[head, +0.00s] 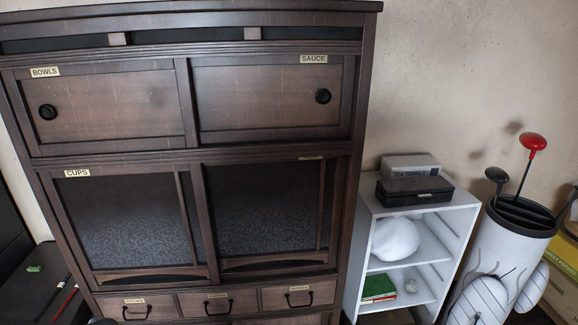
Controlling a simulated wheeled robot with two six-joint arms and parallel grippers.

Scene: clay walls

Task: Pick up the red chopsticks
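A thin red stick-like thing (66,302) lies on the dark surface at the lower left edge of the head view. It may be the red chopsticks, but it is too small to be sure, and I cannot tell whether it is one stick or two. Neither of my grippers shows in the head view.
A tall dark wooden cabinet (190,160) with labelled sliding doors and small drawers fills the middle. A white shelf (450,225) stands to its right, with a black box (414,191) on top. A white golf bag (500,245) stands at the far right.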

